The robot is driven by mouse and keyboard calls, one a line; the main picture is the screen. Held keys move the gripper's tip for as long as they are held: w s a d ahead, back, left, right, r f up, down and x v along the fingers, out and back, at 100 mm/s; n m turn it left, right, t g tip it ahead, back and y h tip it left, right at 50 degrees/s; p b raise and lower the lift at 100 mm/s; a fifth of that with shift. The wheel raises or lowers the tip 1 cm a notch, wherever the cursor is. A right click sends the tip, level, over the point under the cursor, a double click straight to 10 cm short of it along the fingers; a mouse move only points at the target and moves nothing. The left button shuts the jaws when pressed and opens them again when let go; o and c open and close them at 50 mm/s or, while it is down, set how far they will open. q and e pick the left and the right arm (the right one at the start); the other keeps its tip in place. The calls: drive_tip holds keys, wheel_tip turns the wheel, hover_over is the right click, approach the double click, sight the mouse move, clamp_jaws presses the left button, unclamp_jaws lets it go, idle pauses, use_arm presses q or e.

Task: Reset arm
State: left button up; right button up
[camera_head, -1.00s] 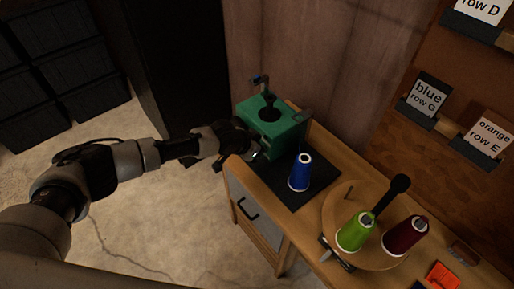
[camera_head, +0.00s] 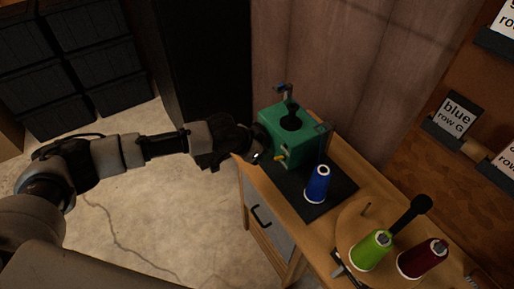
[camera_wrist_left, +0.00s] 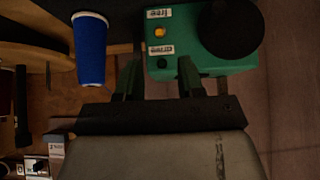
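My left arm reaches in from the left in the head view, and its gripper (camera_head: 256,156) is at the front left side of a green box-shaped device (camera_head: 297,146) with a black knob on top. In the left wrist view the two fingers of my left gripper (camera_wrist_left: 160,80) stand apart with nothing between them, in front of the green device (camera_wrist_left: 220,62) with its yellow button and labels. A blue thread cone (camera_head: 317,184) stands upright on a black mat beside the device; it also shows in the left wrist view (camera_wrist_left: 90,50). My right gripper is not in view.
The wooden cabinet (camera_head: 270,225) carries these. Black bins (camera_head: 95,70) stand at the back left. The floor at left is clear.

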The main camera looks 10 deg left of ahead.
use_arm(q)
drive_tip(key=shift+v, duration=1.1)
drive_tip(key=shift+d, duration=0.1)
